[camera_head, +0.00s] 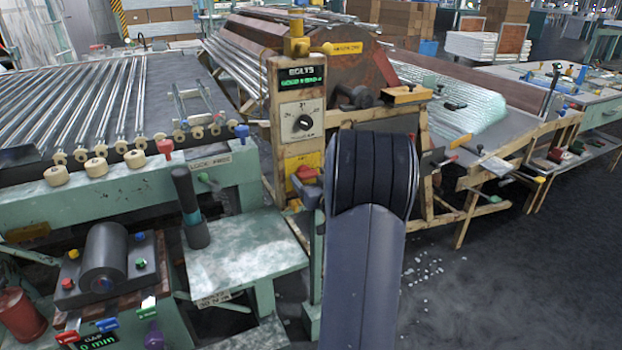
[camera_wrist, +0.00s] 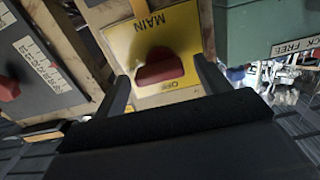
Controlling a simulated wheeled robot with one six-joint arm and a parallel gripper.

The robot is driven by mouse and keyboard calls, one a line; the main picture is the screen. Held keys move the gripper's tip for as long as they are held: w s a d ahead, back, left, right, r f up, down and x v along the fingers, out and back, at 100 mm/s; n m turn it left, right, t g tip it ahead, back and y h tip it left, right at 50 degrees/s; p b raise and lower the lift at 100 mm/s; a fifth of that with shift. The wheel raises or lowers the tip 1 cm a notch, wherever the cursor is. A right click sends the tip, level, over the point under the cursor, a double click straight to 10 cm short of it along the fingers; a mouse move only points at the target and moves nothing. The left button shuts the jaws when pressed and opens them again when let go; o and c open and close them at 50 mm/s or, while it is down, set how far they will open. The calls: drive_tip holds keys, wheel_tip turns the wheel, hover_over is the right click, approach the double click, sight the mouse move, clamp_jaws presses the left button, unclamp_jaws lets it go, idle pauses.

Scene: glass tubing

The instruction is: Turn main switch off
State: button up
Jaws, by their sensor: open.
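The main switch is a red knob (camera_wrist: 160,68) on a yellow plate (camera_wrist: 180,30) marked MAIN, with OFF lettering at the lower edge in the wrist view. The knob's wide red face lies crosswise in that view. In the head view the yellow plate (camera_head: 311,160) and the red knob (camera_head: 305,173) sit low on the wooden control post. My gripper (camera_wrist: 162,72) is open, with one finger to each side of the knob; I cannot tell whether they touch it. My arm hides most of the gripper in the head view.
Above the switch, the post carries a black dial (camera_head: 303,122) and a green BOLTS display (camera_head: 302,79). The wrist view shows a scale panel (camera_wrist: 38,60) with another red knob at left. A green bench (camera_head: 245,262) stands left of the post; grey floor (camera_head: 500,290) is open at right.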

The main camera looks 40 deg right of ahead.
drive_tip(key=c, duration=1)
drive_tip(key=shift+f+n+b, duration=0.1)
drive_tip(key=shift+n+b, duration=0.3)
drive_tip(key=shift+b, duration=0.15)
drive_tip(key=shift+f+n+b, duration=0.1)
drive_tip(key=shift+n+b, duration=0.9)
drive_tip(key=shift+b, duration=0.15)
drive_tip(key=n+b, duration=0.5)
drive_tip(key=shift+a+n, duration=0.15)
drive_tip(key=shift+n, duration=0.15)
drive_tip(key=n+b, duration=0.4)
drive_tip(key=n, duration=0.1)
drive_tip(key=shift+a, duration=0.1)
drive_tip(key=n+b, duration=0.3)
drive_tip(key=n, duration=0.1)
drive_tip(key=shift+a, duration=0.1)
drive_tip(key=shift+n, duration=0.5)
